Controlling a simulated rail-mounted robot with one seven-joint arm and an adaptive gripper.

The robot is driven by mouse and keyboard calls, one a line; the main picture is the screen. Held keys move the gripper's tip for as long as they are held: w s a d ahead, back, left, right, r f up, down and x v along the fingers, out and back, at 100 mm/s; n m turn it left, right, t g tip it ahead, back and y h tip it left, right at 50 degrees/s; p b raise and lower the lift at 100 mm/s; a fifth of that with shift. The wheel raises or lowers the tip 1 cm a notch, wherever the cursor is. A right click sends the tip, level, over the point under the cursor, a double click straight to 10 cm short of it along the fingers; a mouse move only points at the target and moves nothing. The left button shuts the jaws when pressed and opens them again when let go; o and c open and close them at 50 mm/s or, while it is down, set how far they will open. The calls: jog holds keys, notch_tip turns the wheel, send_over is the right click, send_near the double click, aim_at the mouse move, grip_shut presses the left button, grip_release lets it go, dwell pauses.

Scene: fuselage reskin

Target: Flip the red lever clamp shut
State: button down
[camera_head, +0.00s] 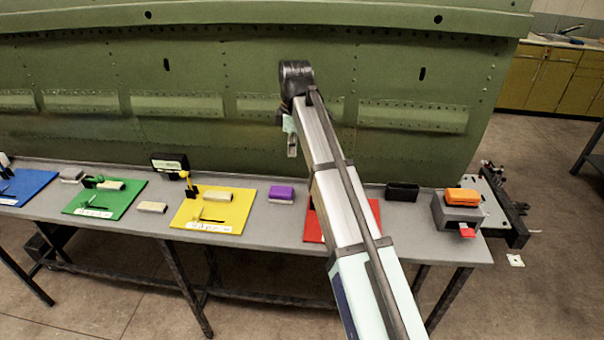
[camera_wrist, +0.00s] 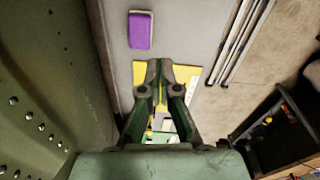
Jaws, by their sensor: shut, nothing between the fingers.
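A red mat (camera_head: 313,226) lies on the bench in the head view, mostly hidden behind my arm. I cannot make out the red lever clamp; my arm may cover it. My gripper (camera_head: 292,150) hangs above the bench, close to the green fuselage panel, up and left of the red mat. In the wrist view my gripper (camera_wrist: 160,70) is shut and empty, with the yellow mat (camera_wrist: 190,78) below it. The red mat does not show in the wrist view.
A purple block (camera_head: 281,195) lies between the yellow and red mats; it also shows in the wrist view (camera_wrist: 140,30). An orange item (camera_head: 462,196) sits on a grey box at the right. The green fuselage panel (camera_head: 200,60) rises behind the bench.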

jog(key=d+f+p, duration=0.3)
jog(key=f+p, duration=0.1)
jog(key=f, duration=0.7)
jog(key=shift+w+d, duration=0.15)
dwell(0.4)
